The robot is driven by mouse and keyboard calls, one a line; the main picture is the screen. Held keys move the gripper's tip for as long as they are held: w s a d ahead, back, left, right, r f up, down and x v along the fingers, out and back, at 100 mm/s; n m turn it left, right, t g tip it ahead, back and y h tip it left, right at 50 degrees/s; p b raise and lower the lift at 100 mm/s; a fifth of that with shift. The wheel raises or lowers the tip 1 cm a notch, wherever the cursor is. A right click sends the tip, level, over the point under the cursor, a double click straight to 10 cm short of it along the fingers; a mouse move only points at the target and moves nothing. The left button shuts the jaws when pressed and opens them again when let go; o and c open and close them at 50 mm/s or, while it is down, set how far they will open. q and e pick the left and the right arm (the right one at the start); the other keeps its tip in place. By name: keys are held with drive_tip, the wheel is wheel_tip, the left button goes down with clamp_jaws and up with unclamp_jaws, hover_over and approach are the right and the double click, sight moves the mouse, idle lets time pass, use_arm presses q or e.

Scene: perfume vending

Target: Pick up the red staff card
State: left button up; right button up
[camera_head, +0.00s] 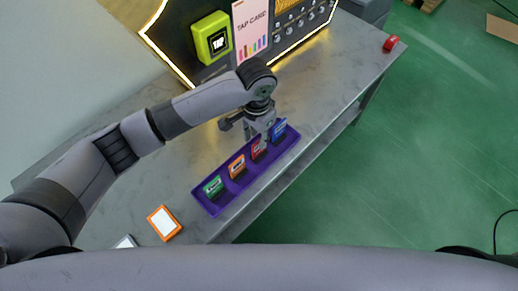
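The red staff card (257,152) stands upright in a purple tray (227,203), between an orange card (237,169) and a blue card (279,131). A green card (213,187) stands at the tray's near left end. My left gripper (264,139) points down right over the red card and hides its upper part. Its fingertips are at or very close to the card. I cannot tell whether they are closed on it. My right gripper is not in view.
Behind the tray stands a lit vending panel with a lime-green tap reader (212,38) and a pink "TAP CARD" sign (251,27). An orange-framed card (164,223) lies at the counter's front left. A small red object (391,43) sits at the far right corner.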

sight(259, 154)
use_arm(q)
wheel_tip(259, 154, down, 2)
drive_tip(key=shift+f, duration=0.1)
drive_tip(key=f, duration=0.4)
drive_tip(key=shift+d+f, duration=0.15)
drive_tip(key=shift+d, duration=0.1)
drive_tip(key=shift+f, duration=0.25)
drive_tip(key=c, duration=0.4)
clamp_jaws()
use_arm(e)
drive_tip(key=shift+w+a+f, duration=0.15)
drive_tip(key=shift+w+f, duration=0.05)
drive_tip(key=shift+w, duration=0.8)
